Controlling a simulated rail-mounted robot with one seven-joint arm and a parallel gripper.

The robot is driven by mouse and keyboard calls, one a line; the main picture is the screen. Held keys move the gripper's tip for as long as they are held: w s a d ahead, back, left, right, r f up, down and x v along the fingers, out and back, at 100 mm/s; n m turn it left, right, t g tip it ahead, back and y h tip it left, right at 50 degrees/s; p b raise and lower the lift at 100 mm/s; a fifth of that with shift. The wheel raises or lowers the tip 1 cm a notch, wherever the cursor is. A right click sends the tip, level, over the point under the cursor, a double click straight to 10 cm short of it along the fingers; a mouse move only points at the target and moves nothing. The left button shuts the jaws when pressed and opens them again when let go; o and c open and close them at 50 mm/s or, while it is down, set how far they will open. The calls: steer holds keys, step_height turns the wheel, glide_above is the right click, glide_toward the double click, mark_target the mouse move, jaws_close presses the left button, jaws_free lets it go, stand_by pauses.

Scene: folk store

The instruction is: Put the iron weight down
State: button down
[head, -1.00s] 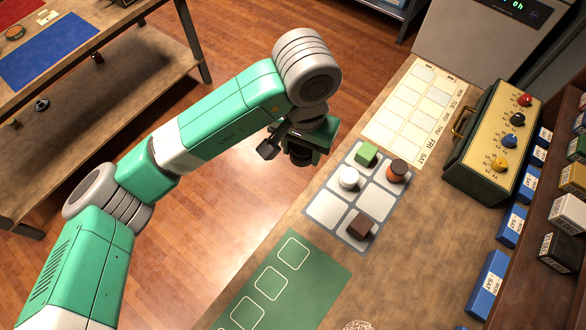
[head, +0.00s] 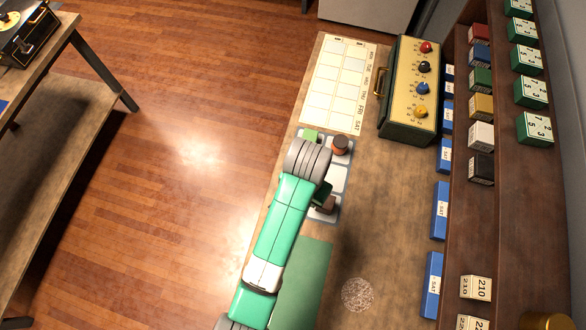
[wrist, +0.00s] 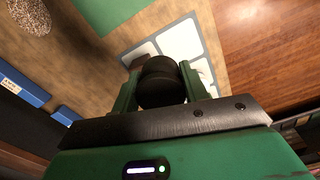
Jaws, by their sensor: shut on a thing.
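The iron weight (wrist: 161,84) is a dark, round, waisted piece between the two green fingers of my gripper (wrist: 160,78) in the wrist view. My gripper is shut on it and holds it over the grey tray with pale square cells (wrist: 180,40). In the head view my gripper (head: 322,194) is partly hidden by my arm, and the weight cannot be made out there. The tray (head: 337,180) is half covered by my arm. A dark brown block (head: 326,206) shows beside my gripper. The weight's height above the tray is hard to tell.
A green mat (head: 312,275), a speckled disc (head: 357,294), a calendar sheet (head: 336,85) and a knobbed box (head: 408,90) share the counter. Blue boxes (head: 440,210) line the shelf.

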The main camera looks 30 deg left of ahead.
steer(key=s+f, duration=0.2)
steer(key=s, duration=0.2)
steer(key=s+f+m+p, duration=0.1)
steer(key=s+f, duration=0.2)
steer(key=s, duration=0.1)
steer(key=s+f+m+p, duration=0.1)
steer(key=s+f, duration=0.2)
steer(key=s, duration=0.2)
steer(key=shift+d, duration=0.15)
steer(key=w+a, duration=0.1)
steer(key=w, duration=0.4)
steer(key=w+a+f+b, duration=0.1)
steer(key=w+a, duration=0.1)
steer(key=w, duration=0.3)
steer(key=w+a, duration=0.1)
steer(key=w, duration=0.4)
steer(key=shift+w+a+f+b, duration=0.2)
steer(key=shift+a+f+b, duration=0.05)
steer(key=shift+b, duration=0.05)
steer(key=shift+f, duration=1.7)
steer(key=shift+f+b, duration=0.25)
steer(key=shift+b, duration=0.05)
steer(key=c, duration=0.7)
jaws_free()
steer(key=shift+c, duration=0.2)
step_height(320, 180, up, 12)
steer(key=p, duration=0.2)
steer(key=shift+r, duration=0.25)
